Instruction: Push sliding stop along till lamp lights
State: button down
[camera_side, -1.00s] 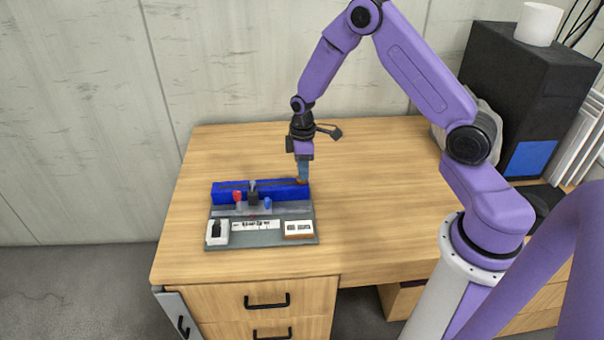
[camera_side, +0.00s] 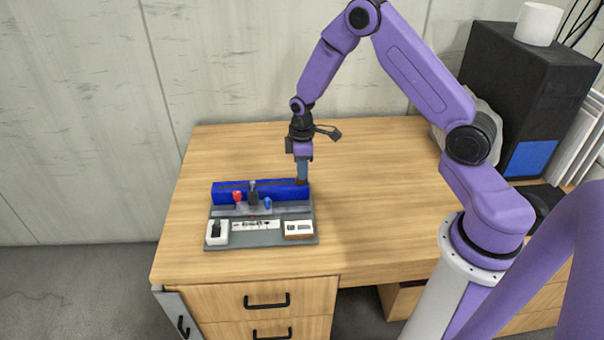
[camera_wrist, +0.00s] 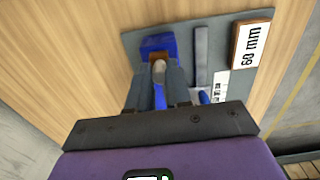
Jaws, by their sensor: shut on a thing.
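A blue housing (camera_side: 225,189) lies along the back of a grey base plate (camera_side: 262,243). A black block (camera_side: 252,197), which may be the sliding stop, sits at its middle. A red rounded piece (camera_side: 237,197), perhaps the lamp, stands left of the block. A small blue piece (camera_side: 267,203) is to its right. I cannot tell whether any lamp is lit. My gripper (camera_side: 302,182) points down at the housing's right end. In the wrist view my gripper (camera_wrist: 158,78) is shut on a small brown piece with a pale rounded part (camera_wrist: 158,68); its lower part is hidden.
A white scale strip (camera_side: 255,225) lies at the plate's front. A wood-framed card (camera_side: 298,229) reads "60 mm" in the wrist view (camera_wrist: 250,46). A white box with a black top piece (camera_side: 217,232) is front left. The wooden desk (camera_side: 375,200) is clear to the right.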

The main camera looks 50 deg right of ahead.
jog(key=shift+w+a, duration=4.1)
jog(key=shift+w, duration=0.05)
jog(key=shift+w+a, duration=0.2)
jog(key=shift+a, duration=0.05)
jog(key=c, duration=1.2)
grip_release()
jog(key=shift+c, duration=0.2)
notch_tip(320, 180, up, 7)
